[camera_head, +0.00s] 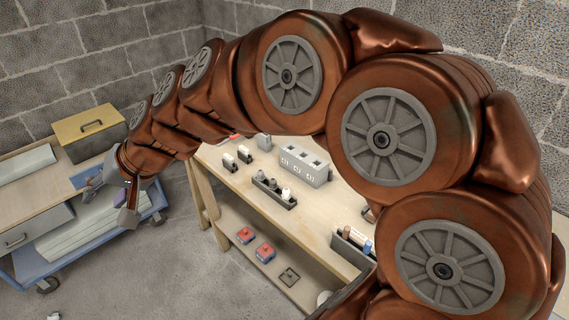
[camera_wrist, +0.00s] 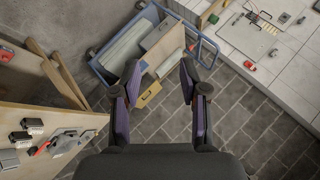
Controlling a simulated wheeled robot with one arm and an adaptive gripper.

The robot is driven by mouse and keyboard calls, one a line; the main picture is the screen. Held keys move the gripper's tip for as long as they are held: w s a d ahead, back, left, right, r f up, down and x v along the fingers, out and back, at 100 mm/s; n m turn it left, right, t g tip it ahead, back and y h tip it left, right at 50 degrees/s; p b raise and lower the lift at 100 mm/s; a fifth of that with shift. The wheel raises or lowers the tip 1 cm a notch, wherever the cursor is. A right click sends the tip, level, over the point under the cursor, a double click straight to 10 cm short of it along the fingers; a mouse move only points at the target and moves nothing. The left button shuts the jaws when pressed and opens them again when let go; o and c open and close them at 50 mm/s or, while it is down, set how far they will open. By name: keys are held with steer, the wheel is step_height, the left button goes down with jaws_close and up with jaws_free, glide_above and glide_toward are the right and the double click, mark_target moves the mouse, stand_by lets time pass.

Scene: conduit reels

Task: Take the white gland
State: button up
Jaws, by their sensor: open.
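A small white piece (camera_head: 286,194), which looks like the white gland, stands at the near right end of a dark rack (camera_head: 270,202) on the wooden workbench. My gripper (camera_head: 108,202) is far to the left of the bench, over the blue cart. In the wrist view my gripper (camera_wrist: 160,75) is open and empty, pointing at the floor and the cart. I cannot make out the white gland in the wrist view.
A grey block with openings (camera_head: 305,165) stands behind the rack on the workbench (camera_head: 213,160). Red boxes (camera_head: 265,253) lie on the lower shelf. My arm hides part of the bench.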

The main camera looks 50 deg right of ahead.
steer(key=w+d+r+m+t, duration=0.4)
steer(key=w+d+r, duration=0.15)
steer(key=w, duration=0.35)
steer(key=w+d+r+m+t+h+p, duration=0.1)
steer(key=w+d+r+m+h, duration=0.2)
steer(key=d, duration=0.4)
steer(key=w+d+r+m+t+h+p, duration=0.1)
steer(key=w+d+r+m+t+h, duration=0.1)
steer(key=w+d+m, duration=0.4)
steer(key=d+f+m+g+h, duration=0.1)
steer(key=d+f+m+h, duration=0.25)
steer(key=d, duration=0.85)
steer(key=s+d+f+m+g+h, duration=0.35)
steer(key=d+f+m, duration=0.2)
steer(key=d, duration=0.45)
steer(key=m+g+y+p, duration=0.3)
steer(key=m+g+y, duration=0.2)
steer(key=m+g, duration=0.45)
glide_above(286, 189)
steer(key=f, duration=1.8)
steer(key=shift+w+d+f, duration=0.15)
steer(key=shift+d+f, duration=0.15)
steer(key=shift+s+a+f+y+b, duration=0.25)
steer(key=shift+a+f+y+b, duration=0.05)
steer(key=shift+y+b, duration=0.1)
steer(key=shift+f+b, duration=1.75)
steer(key=shift+f, duration=2.6)
